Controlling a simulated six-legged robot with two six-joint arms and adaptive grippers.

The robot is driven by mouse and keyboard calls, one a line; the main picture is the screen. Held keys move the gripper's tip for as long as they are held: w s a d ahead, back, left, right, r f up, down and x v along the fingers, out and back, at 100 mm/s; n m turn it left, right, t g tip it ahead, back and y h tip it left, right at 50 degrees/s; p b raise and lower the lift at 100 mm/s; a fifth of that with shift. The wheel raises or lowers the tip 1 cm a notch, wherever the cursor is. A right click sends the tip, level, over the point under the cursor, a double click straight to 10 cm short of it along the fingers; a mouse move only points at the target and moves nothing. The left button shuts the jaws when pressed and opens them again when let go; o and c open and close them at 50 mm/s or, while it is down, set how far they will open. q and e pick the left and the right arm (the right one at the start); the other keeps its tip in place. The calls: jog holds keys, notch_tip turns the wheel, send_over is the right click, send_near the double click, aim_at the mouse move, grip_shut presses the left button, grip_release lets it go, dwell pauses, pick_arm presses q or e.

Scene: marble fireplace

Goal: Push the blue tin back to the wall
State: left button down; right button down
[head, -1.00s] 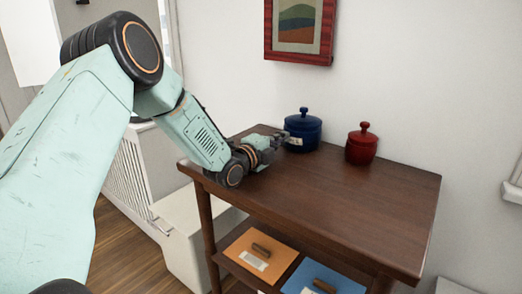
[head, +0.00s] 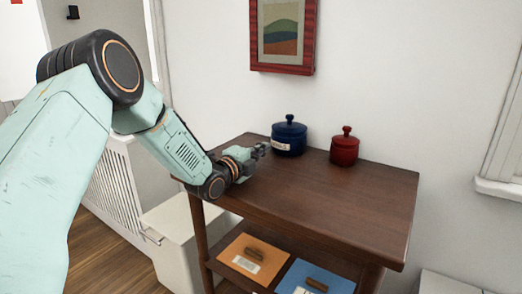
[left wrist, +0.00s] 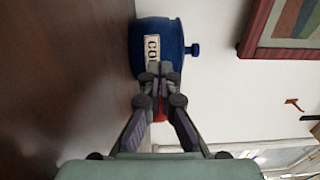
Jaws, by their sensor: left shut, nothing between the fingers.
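The blue tin (head: 289,141) stands upright, lid on, near the back edge of the dark wooden table (head: 320,197), close to the wall. I cannot tell whether it touches the wall. Its pale label faces the table's left front. My left gripper (head: 264,149) is shut and empty, low over the table just left of and in front of the tin. In the left wrist view the tin (left wrist: 150,27) appears sideways, with the shut fingertips (left wrist: 158,70) overlapping its lower label edge. Contact is unclear. My right gripper is not in view.
A red tin (head: 344,150) stands right of the blue one, with a gap between them. A framed picture (head: 283,70) hangs above. The table's front and right are bare. Orange (head: 240,262) and blue (head: 310,277) panels show below the tabletop.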

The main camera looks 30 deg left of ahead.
pick_arm(q)
jog(key=s+p, duration=0.1)
jog(key=s, duration=0.2)
jog(key=s+a+p, duration=0.1)
jog(key=s, duration=0.2)
jog(key=s+p, duration=0.2)
jog(key=s, duration=0.1)
jog(key=shift+s+a, duration=0.25)
jog(key=shift+s, duration=0.05)
jog(key=shift+d+f, duration=0.1)
